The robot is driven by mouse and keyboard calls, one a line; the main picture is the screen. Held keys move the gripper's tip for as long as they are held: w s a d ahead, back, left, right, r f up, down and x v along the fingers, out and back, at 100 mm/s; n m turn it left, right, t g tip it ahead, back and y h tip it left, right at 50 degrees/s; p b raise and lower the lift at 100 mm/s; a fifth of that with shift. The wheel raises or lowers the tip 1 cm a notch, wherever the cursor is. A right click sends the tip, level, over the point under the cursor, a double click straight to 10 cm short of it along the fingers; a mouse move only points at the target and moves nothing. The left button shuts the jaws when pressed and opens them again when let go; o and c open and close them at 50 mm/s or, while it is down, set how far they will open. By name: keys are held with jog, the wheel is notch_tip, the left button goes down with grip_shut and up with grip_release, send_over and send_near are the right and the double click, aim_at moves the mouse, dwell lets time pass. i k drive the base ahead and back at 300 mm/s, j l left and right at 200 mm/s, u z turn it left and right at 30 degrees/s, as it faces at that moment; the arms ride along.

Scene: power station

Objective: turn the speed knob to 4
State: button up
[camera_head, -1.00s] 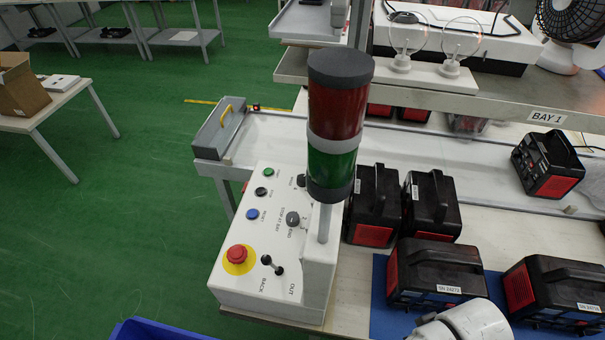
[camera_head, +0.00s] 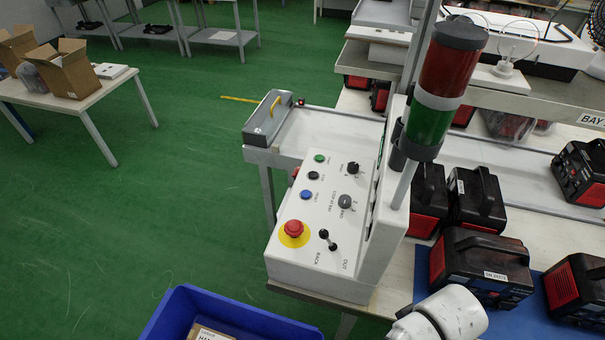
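A white control box (camera_head: 288,258) stands at the left end of the bench. A black knob (camera_head: 353,168) is at the far right of its sloped panel, and a grey knob (camera_head: 347,201) with small lettering by it sits nearer. The lettering is too small to tell for certain which is the speed knob, or what number either points to. A white rounded part of my arm shows at the bottom right, apart from the panel. My gripper is not in view.
The panel also has a red emergency button (camera_head: 293,230), a black lever (camera_head: 327,238) and green, black and blue buttons. A red-green signal tower (camera_head: 434,100) rises at its right. A blue bin (camera_head: 178,318) stands in front. Black-red units (camera_head: 480,262) crowd the bench at right.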

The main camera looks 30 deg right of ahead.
aim_at(353, 168)
jog(key=u, duration=0.6)
jog(key=i+u, duration=0.1)
jog(key=u, duration=0.5)
jog(key=l+u, duration=0.1)
jog(key=u, duration=0.5)
jog(key=l+u, duration=0.1)
jog(key=u, duration=1.1)
jog(key=l+u, duration=0.15)
jog(key=u, duration=1.05)
jog(key=l+u, duration=0.1)
jog(key=u, duration=0.45)
jog(key=k+l, duration=0.1)
jog(key=z, duration=0.45)
jog(key=k+l+z, duration=0.1)
jog(key=z, duration=0.75)
jog(key=l+z, duration=0.1)
jog(key=z, duration=0.35)
jog(key=l+z, duration=0.1)
jog(key=z, duration=0.35)
jog(key=k+l+z, duration=0.1)
jog(key=z, duration=0.3)
jog(key=l+z, duration=0.1)
jog(key=z, duration=0.35)
